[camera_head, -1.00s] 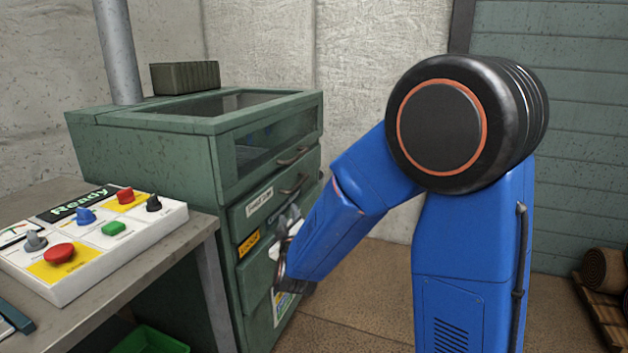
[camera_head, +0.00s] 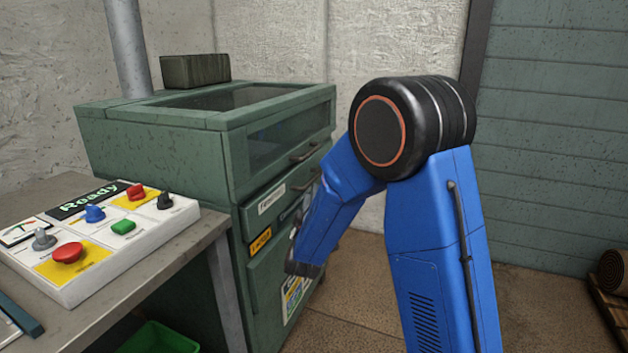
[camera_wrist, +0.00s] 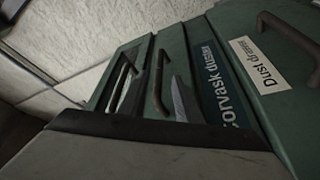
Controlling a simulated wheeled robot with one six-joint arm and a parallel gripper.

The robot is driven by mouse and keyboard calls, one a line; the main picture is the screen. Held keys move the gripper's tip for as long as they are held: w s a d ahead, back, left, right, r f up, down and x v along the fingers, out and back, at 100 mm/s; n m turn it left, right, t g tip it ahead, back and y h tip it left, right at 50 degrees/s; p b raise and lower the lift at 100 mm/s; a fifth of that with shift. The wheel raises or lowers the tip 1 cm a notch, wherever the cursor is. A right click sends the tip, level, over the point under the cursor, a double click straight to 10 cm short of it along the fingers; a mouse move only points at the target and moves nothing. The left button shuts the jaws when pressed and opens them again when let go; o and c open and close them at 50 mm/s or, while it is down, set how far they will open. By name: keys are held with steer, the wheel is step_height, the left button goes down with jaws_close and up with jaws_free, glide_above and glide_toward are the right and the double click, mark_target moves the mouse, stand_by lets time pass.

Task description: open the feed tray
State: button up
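The feed tray is a narrow green drawer front on the green machine (camera_head: 150,140), with a white label (camera_head: 271,200) whose small print is hard to read. Its dark bar handle (camera_head: 306,182) is partly beside my blue arm. In the wrist view a brown bar handle (camera_wrist: 159,80), seemingly the tray's, stands out from a green panel. My gripper (camera_wrist: 154,97) shows two grey fingertips, apart, one on each side of this handle in the picture. I see no contact. The tray looks shut. In the head view my gripper is mostly hidden by my arm.
The lid handle (camera_head: 305,152) is just above the tray's. A "Dust drawer" label (camera_wrist: 262,62) and another handle (camera_wrist: 290,40) are at right in the wrist view. A control panel (camera_head: 100,240) reading "Ready" sits on the table at left. A green bin (camera_head: 158,338) is below.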

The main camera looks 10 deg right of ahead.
mark_target(314, 179)
steer(key=x, duration=0.9)
steer(key=shift+w+d+r, duration=0.1)
steer(key=shift+w, duration=0.3)
jaws_close()
